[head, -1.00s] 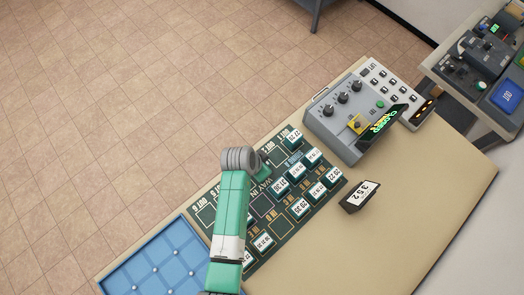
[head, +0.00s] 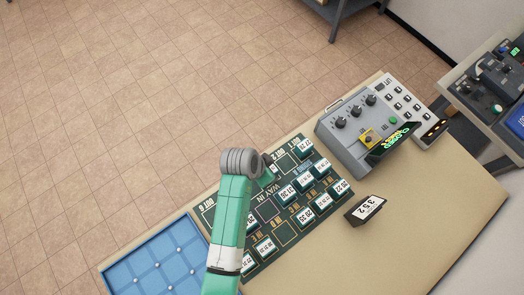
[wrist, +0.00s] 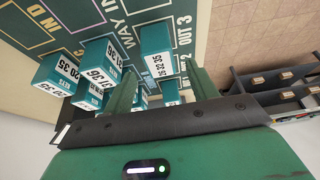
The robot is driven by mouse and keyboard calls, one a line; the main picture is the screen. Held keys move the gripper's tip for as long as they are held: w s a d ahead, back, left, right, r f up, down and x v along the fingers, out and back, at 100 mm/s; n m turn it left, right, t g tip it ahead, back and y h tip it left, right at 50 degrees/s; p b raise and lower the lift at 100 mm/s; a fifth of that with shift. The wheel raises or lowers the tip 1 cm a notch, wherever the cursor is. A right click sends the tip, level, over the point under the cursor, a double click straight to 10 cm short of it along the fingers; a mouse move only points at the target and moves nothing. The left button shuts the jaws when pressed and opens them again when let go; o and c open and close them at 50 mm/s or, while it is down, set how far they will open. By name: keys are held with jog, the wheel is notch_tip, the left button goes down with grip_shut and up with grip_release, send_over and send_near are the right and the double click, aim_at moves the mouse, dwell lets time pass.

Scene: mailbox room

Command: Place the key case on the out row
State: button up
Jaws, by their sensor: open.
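Several teal key cases with white number labels stand on the dark green board (head: 262,207). The out row runs along its far edge, with one case (head: 306,149) near OUT 1. My gripper (head: 268,172) is low over the out row, near OUT 2 and OUT 3. In the wrist view my gripper (wrist: 165,88) is open, with a labelled case (wrist: 157,62) just beyond its fingers. I cannot tell whether they touch it. My arm hides part of the board.
A grey control box (head: 362,130) with knobs and a button panel (head: 408,100) stand right of the board. A small number sign (head: 366,208) is on the bare desk (head: 400,235). A blue tray (head: 155,262) lies at the left. Another console (head: 490,85) is at far right.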

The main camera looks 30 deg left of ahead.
jog(key=v, duration=0.6)
jog(key=shift+s+r, duration=0.1)
jog(key=w+d+r+n+t+y, duration=0.1)
jog(key=w+d+r+t, duration=0.2)
jog(key=r, duration=0.7)
jog(key=w+d+r+t+y, duration=0.1)
jog(key=w+r+t, duration=0.35)
jog(key=r, duration=0.65)
jog(key=w+d+r+n+t+y, duration=0.15)
jog(key=w+r, duration=0.35)
jog(key=r, duration=0.5)
jog(key=s+d+r+t, duration=0.3)
jog(key=s+r+t, duration=0.1)
jog(key=r, duration=0.6)
jog(key=s+d+r+n+t+h, duration=0.1)
jog(key=s+d+r+t, duration=0.2)
jog(key=r, duration=0.8)
jog(key=s+d+r+n+t, duration=0.1)
jog(key=s+d+r+t, duration=0.3)
jog(key=r, duration=0.7)
jog(key=shift+s+t+h, duration=0.35)
jog(key=shift+s+t, duration=0.05)
jog(key=shift+s, duration=0.75)
jog(key=shift+d, duration=0.1)
